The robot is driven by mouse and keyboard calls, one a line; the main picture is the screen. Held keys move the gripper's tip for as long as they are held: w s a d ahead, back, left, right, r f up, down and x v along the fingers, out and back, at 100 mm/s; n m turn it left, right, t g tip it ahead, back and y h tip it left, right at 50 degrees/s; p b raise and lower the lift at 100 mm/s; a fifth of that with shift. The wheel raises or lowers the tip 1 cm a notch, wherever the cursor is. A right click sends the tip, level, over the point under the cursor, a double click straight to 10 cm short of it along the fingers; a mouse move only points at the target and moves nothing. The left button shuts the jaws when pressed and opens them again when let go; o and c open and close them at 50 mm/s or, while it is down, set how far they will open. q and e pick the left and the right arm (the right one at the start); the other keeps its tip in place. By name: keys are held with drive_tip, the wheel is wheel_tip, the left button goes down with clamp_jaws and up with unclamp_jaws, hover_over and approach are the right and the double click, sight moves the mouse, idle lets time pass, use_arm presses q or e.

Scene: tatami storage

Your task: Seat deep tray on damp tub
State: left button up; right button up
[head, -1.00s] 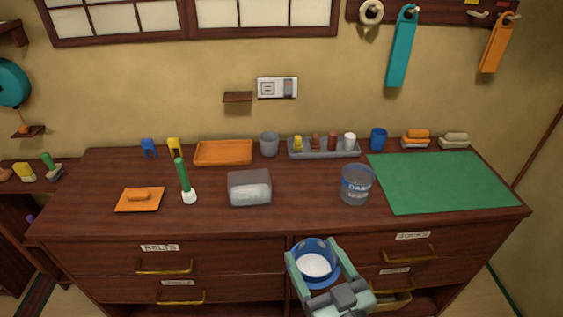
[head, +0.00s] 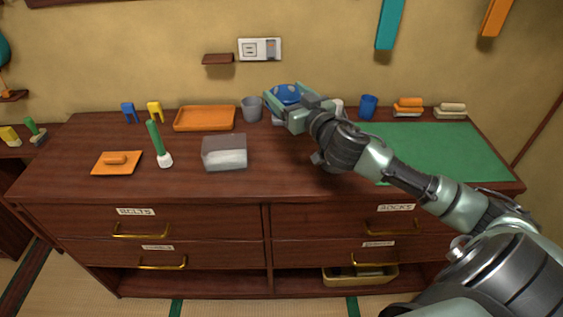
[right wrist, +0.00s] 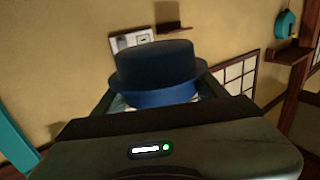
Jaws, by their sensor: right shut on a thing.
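My right gripper (head: 284,103) is shut on a round blue vessel (head: 287,92), which I take for the deep tray. It is raised over the back of the dresser top, in front of the small-items tray. The deep tray also shows in the right wrist view (right wrist: 155,72), a dark blue round body with a wider rim; that view looks upside down, so the rim is its upper side. The clear damp tub is hidden behind my right arm in the head view. My left gripper is not in view.
On the dresser top (head: 90,185) stand an orange tray (head: 204,118), a grey cup (head: 252,108), a clear box (head: 224,152), a green-handled brush (head: 158,143) and a blue cup (head: 368,106). A green mat (head: 430,143) lies right. The front left edge is clear.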

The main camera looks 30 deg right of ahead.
drive_tip(key=shift+d+r, duration=0.1)
drive_tip(key=shift+d, duration=0.05)
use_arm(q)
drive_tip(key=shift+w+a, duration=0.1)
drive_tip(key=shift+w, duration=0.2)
